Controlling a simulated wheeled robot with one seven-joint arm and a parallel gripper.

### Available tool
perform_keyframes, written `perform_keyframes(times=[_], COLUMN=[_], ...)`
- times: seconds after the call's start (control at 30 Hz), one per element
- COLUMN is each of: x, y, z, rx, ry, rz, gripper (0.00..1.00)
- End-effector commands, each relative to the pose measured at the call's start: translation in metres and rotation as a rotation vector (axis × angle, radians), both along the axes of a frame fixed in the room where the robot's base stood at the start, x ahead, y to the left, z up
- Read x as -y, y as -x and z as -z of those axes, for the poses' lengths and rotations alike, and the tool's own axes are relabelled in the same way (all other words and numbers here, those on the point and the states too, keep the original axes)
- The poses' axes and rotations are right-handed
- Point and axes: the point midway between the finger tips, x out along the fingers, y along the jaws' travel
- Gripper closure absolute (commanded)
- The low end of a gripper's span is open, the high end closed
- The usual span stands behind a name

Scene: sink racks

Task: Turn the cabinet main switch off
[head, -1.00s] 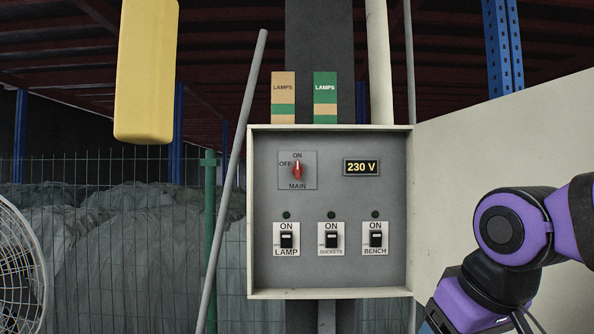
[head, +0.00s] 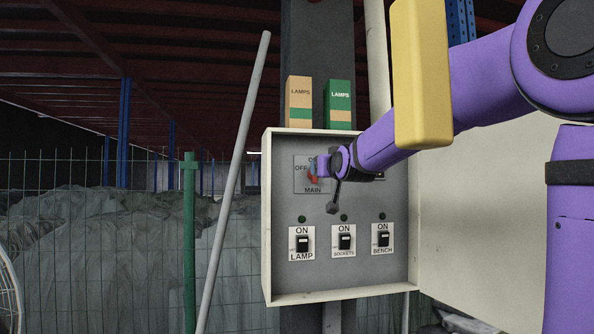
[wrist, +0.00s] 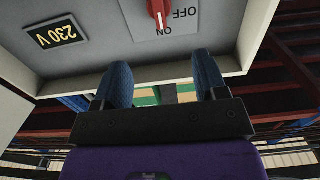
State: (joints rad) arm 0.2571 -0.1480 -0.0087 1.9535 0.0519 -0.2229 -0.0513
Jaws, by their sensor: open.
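The open grey cabinet (head: 340,278) holds the main switch, a small red handle (head: 313,178) on a plate marked ON, OFF and MAIN. In the wrist view, which is upside down, the red handle (wrist: 158,10) points toward ON. My gripper (head: 320,166) is at the switch plate in the head view and partly covers it. In the wrist view my gripper (wrist: 162,62) has its two blue fingers spread with nothing between them. The handle lies beyond the fingertips there, apart from them.
Three black switches sit below: LAMP (head: 302,243), SOCKETS (head: 344,242) and BENCH (head: 383,239). A 230 V display (wrist: 56,35) is right of the main switch. The cabinet door (head: 480,215) stands open at right. A yellow block (head: 421,80) hangs before my arm. A grey pole (head: 235,180) leans at left.

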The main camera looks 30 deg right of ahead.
Motion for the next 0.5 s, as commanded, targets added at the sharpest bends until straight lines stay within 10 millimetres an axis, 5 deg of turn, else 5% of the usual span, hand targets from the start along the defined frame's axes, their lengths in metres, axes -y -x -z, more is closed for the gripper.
perform_keyframes(times=[0.5], x=[0.02], y=[-0.064], z=[-0.002], rx=[0.011], ry=[0.004], rz=[0.003], gripper=[0.34])
